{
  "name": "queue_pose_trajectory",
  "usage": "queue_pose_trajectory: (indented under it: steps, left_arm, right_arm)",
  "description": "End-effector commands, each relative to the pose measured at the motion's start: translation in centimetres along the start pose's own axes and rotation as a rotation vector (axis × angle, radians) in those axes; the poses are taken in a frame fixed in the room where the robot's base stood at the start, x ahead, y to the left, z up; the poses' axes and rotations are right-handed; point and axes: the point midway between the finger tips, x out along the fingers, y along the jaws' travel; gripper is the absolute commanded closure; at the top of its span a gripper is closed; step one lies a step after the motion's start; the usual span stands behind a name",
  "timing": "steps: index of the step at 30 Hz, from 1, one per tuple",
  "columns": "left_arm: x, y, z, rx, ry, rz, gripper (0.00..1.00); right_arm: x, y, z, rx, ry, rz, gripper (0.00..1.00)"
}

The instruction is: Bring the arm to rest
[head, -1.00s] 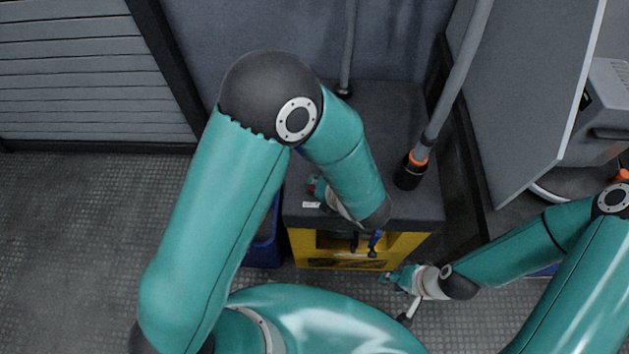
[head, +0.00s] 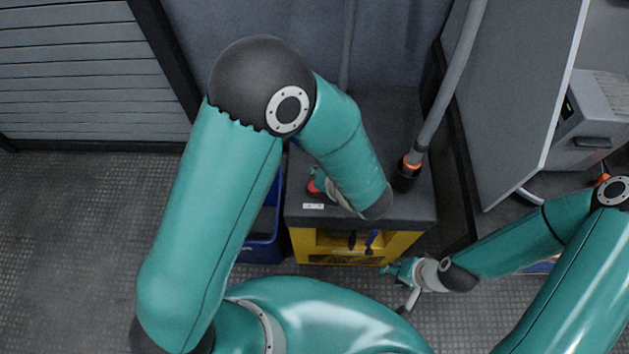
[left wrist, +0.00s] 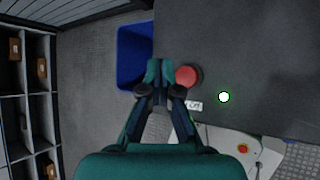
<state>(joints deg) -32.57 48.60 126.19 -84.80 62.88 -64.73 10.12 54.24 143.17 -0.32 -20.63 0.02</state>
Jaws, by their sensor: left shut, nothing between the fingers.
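My left gripper (left wrist: 158,72) is shut and empty in the left wrist view, with its fingertips together just left of a red round button (left wrist: 188,77). I cannot tell whether they touch it. In the head view my left arm's forearm hangs over the dark-topped yellow cabinet (head: 420,205) and hides most of that gripper; the red button (head: 312,187) shows beside it. My right gripper (head: 389,270) is low in front of the cabinet, small and partly hidden, so its finger opening is unclear.
A blue bin (head: 262,240) stands left of the cabinet, also in the left wrist view (left wrist: 132,55). A grey pole with an orange ring (head: 411,165) rises from the cabinet top. A grey panel (head: 515,90) stands at right. Floor at left is clear.

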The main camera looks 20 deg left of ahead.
Motion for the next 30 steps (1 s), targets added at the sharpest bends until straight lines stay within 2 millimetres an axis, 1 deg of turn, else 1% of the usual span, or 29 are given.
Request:
queue_pose_trajectory:
  steps: [8, 11, 14, 17, 18, 20, 21, 23, 24, 25, 26, 27, 30]
  left_arm:
    - [0.1, 0.1, -0.2, -0.009, 0.012, -0.001, 1.0]
    - [0.5, 0.4, -1.8, -0.059, 0.084, -0.006, 1.0]
    - [1.1, 0.9, -5.3, -0.193, 0.253, -0.013, 1.0]
    - [0.7, 1.3, -11.0, -0.468, 0.543, 0.005, 1.0]
    - [-0.1, 1.2, -13.5, -0.626, 0.684, 0.031, 1.0]
    - [-1.6, 0.6, -16.4, -0.894, 0.893, 0.093, 1.0]
    - [-2.8, -0.1, -17.6, -1.09, 1.023, 0.149, 1.0]
    - [-4.1, -1.1, -18.4, -1.392, 1.19, 0.253, 1.0]
    - [-4.7, -1.7, -18.5, -1.595, 1.28, 0.333, 1.0]
    - [-4.8, -2.1, -18.2, -1.743, 1.334, 0.395, 1.0]
    - [-4.8, -2.3, -17.9, -1.887, 1.378, 0.458, 1.0]
    - [-4.5, -2.4, -17.4, -2.068, 1.418, 0.542, 1.0]
    - [-3.0, -2.0, -16.2, -2.451, 1.449, 0.728, 1.0]
  right_arm:
    - [-0.1, 0.0, 0.0, 0.0, 0.0, 0.0, 0.6]
    - [-0.4, -0.1, 0.0, 0.0, 0.0, 0.0, 0.6]
    - [-1.1, -0.4, 0.0, 0.0, 0.0, 0.0, 0.6]
    - [-2.3, -0.8, 0.0, 0.0, 0.0, 0.0, 0.6]
    - [-2.9, -1.0, 0.0, 0.0, 0.0, 0.0, 0.6]
    - [-3.7, -1.3, 0.0, 0.0, 0.0, 0.0, 0.6]
    - [-4.2, -1.5, 0.0, 0.0, 0.0, 0.0, 0.6]
    - [-5.0, -1.8, 0.0, 0.0, 0.0, 0.0, 0.6]
    - [-5.5, -2.0, 0.0, 0.0, 0.0, 0.0, 0.6]
    - [-5.8, -2.1, 0.0, 0.0, 0.0, 0.0, 0.6]
    - [-6.1, -2.2, 0.0, 0.0, 0.0, 0.0, 0.6]
    - [-6.5, -2.3, 0.0, 0.0, 0.0, 0.0, 0.6]
    - [-7.1, -2.6, 0.0, 0.0, 0.0, 0.0, 0.6]
